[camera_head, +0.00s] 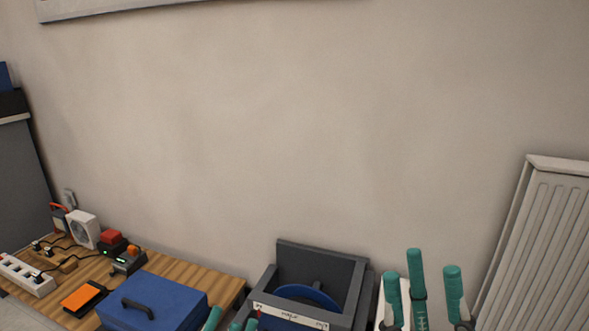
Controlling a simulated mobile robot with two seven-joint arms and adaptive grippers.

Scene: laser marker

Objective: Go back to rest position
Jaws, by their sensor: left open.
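My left gripper (232,320) shows only as teal fingertips at the bottom edge. The tips are apart, with nothing seen between them, and the rest is cut off. It is between the blue case and the grey machine. My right gripper (424,275) is at the lower right. Its teal fingers point up and stand apart, with no object seen between them. Its base is cut off by the frame. The dark grey machine (322,262) with a blue disc (307,295) and a white label strip stands between the two grippers.
A wooden table (186,268) at the lower left carries a blue case (165,293), an orange-and-black item (84,297), a power strip (27,275) and small devices. A white radiator (545,240) is at the right.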

